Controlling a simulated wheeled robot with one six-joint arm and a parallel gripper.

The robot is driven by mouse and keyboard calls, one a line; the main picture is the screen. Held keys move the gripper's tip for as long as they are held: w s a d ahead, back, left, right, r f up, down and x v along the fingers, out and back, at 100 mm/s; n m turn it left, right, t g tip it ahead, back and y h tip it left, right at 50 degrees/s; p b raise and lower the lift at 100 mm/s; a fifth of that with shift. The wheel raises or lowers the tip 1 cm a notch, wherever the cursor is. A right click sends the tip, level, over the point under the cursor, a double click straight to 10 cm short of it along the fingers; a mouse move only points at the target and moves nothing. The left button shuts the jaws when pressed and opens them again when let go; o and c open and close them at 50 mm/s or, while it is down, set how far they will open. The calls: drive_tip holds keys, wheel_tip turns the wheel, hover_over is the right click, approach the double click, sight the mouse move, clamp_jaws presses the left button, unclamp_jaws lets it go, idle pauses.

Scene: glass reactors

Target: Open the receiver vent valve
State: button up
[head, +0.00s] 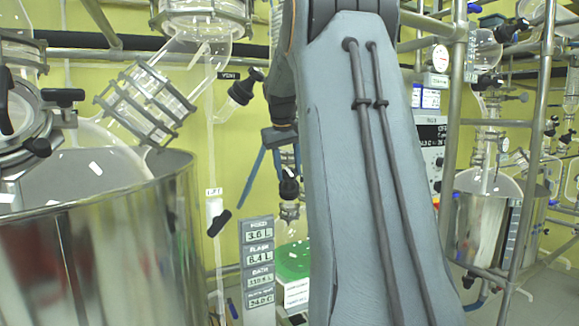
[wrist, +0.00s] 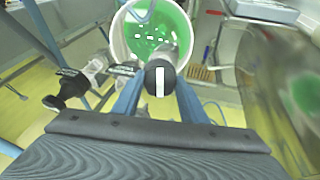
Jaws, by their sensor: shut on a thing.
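A black round knob with a white stripe (wrist: 160,80) stands between the blue fingers of my gripper (wrist: 160,96) in the wrist view. The fingers are shut on it from both sides. In the head view my gripper (head: 287,168) points down at a black-topped valve (head: 289,188) on clear glassware (head: 289,210). My arm hides part of this area. I cannot read a label that names this knob as the receiver vent. A round, pale-rimmed vessel with green inside (wrist: 186,18) shows beyond the knob in the wrist view.
A black tap handle (wrist: 62,95) lies left of my fingers. A large steel vessel (head: 100,250) fills the left of the head view. Metal frame posts (head: 452,120) are at the right.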

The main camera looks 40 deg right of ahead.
drive_tip(key=n+h+p, duration=0.1)
drive_tip(key=n+p, duration=0.1)
drive_tip(key=n, duration=0.4)
drive_tip(key=shift+a+r, duration=0.1)
drive_tip(key=n+h+p, duration=0.1)
drive_tip(key=n, duration=0.3)
drive_tip(key=shift+n+p, duration=0.3)
idle(0.3)
drive_tip(key=o, duration=1.1)
drive_tip(key=shift+w+a, duration=0.1)
drive_tip(key=shift+a, duration=0.05)
drive_tip(key=shift+c, duration=0.2)
drive_tip(key=b+v, duration=0.2)
drive_tip(key=v, duration=0.5)
drive_tip(key=shift+s+r+b, duration=0.15)
drive_tip(key=shift+s+b, duration=0.1)
drive_tip(key=shift+b, duration=0.05)
